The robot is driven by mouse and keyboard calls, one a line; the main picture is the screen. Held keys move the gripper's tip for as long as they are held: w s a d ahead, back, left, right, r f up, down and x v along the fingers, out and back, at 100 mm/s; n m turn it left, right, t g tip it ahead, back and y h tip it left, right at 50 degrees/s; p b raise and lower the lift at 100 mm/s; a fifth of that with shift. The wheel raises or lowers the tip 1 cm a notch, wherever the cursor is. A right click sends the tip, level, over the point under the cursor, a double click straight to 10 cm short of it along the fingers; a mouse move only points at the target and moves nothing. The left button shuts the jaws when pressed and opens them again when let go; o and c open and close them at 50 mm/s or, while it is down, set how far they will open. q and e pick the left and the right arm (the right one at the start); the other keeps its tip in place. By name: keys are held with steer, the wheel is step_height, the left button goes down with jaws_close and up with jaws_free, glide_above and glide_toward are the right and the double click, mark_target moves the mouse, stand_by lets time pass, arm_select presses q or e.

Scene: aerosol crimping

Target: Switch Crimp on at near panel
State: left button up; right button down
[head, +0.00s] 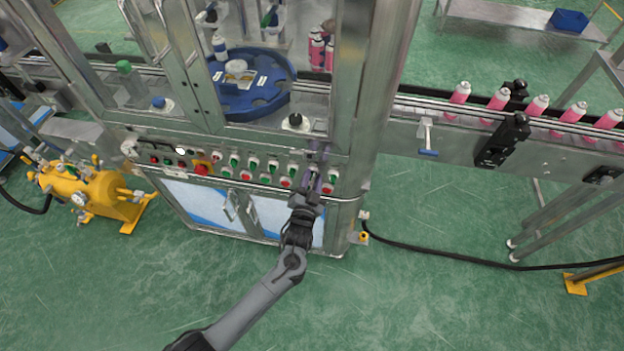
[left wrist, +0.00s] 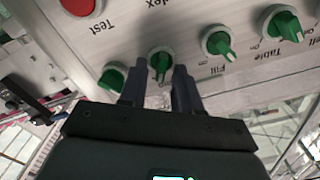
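The near panel (head: 225,165) is a sloped metal strip with rows of knobs and buttons on the machine's front. My left gripper (head: 317,168) is at the panel's right end. In the left wrist view, its two dark fingers (left wrist: 160,82) are apart, with a green knob (left wrist: 160,62) between and just beyond their tips. Contact cannot be told. That knob's label is hidden by the gripper, so I cannot read whether it is Crimp. The neighbouring green knobs are labelled Fill (left wrist: 218,42) and Table (left wrist: 283,25). My right gripper is not in view.
Another green knob (left wrist: 112,78) and a red button (left wrist: 82,6) labelled Test are close to the fingers. A metal post (head: 375,80) rises beside the panel. A conveyor with pink cans (head: 535,106) runs right. The front floor is clear.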

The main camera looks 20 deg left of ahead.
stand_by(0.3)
arm_select(q)
steer(key=shift+s, duration=0.25)
steer(key=s+d+p, duration=0.1)
steer(key=s, duration=0.9)
steer(key=shift+d, duration=0.4)
steer(key=shift+s, duration=0.1)
